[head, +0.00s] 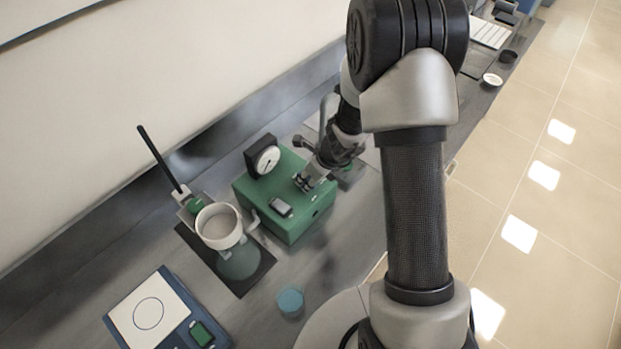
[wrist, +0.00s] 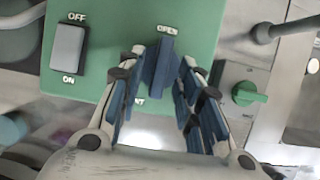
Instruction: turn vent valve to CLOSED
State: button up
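The vent valve is a blue handle (wrist: 162,66) on the face of a green box (head: 292,225). Its upper end points at the OPEN label in the wrist view. A lower label, ending in "NT", is partly hidden by my fingers. My gripper (wrist: 165,72) is at the handle, with one finger on each side and an open gap between the pads. I cannot tell whether either fingertip touches the handle. In the head view, my gripper (head: 305,182) is over the top of the box and hides the handle.
An OFF/ON rocker switch (wrist: 68,48) sits left of the valve. A green knob (wrist: 248,93) on a grey unit is to the right. A round gauge (head: 266,160) stands behind. A white bowl (head: 219,226) on a stand and a blue scale (head: 150,315) are left on the bench.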

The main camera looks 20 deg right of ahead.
jog(key=shift+c, duration=0.4)
grip_shut()
